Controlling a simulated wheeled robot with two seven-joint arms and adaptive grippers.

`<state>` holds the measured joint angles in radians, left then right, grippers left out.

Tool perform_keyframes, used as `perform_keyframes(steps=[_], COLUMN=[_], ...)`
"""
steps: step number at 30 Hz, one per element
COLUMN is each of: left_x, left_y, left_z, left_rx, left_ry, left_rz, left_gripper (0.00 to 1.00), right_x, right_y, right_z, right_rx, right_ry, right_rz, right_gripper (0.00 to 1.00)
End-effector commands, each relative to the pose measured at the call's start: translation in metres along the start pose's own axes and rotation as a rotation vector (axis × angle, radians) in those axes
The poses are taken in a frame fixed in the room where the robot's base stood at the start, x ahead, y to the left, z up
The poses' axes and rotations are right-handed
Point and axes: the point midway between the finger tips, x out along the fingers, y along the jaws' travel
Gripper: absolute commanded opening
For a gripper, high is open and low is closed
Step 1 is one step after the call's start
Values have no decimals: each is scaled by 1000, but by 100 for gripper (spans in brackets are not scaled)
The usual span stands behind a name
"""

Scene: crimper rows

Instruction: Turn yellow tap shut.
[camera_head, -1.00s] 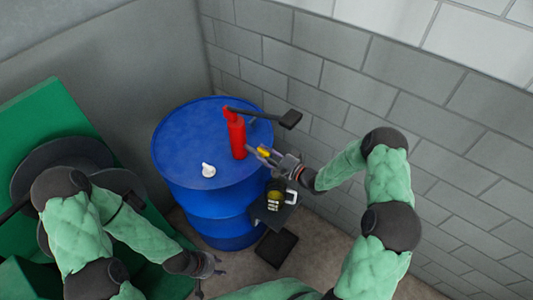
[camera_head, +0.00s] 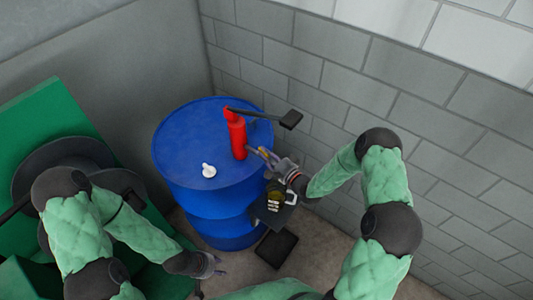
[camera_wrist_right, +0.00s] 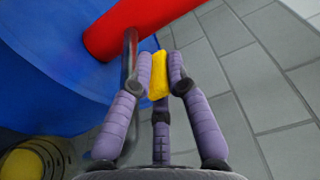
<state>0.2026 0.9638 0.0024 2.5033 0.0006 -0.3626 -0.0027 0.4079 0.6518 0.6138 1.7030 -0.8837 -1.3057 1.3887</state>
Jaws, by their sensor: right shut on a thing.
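The yellow tap handle (camera_wrist_right: 158,76) shows between the fingers of my right gripper (camera_wrist_right: 160,72) in the right wrist view. The gripper is shut on it. A dark metal pipe (camera_wrist_right: 130,62) runs beside the handle, next to a red cylinder (camera_wrist_right: 135,25). In the head view my right gripper (camera_head: 268,154) is just right of the red cylinder (camera_head: 237,138), at the blue drum's right edge; its fingers mostly hide the handle there. My left gripper (camera_head: 214,268) hangs low in front of the drum, away from the tap; its jaw opening is too small to tell.
The blue drum (camera_head: 185,150) carries a small white fitting (camera_head: 208,170). A black lever (camera_head: 290,119) reaches right from the red cylinder. A yellow-and-black object (camera_head: 275,199) is on a dark stand below my right gripper. A black pad (camera_head: 276,247) lies on the floor. A grey block wall (camera_head: 440,140) is close behind.

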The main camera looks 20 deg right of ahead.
Motion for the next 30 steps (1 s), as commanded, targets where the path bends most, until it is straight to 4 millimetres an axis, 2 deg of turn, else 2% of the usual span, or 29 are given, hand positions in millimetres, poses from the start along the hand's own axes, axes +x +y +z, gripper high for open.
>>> perform_keyframes(steps=[1,17,30], left_x=[0,12,36], left_y=[0,-4,-13], left_z=[0,0,-1], left_rx=[0,0,0], left_ry=[0,0,0], left_rz=[0,0,0], left_gripper=[40,40,40], right_x=[-2,0,4], right_y=[5,8,10], right_z=[5,13,16], right_rx=[9,5,3], right_ry=[34,468,824], right_rz=[12,16,16], right_gripper=[0,0,0])
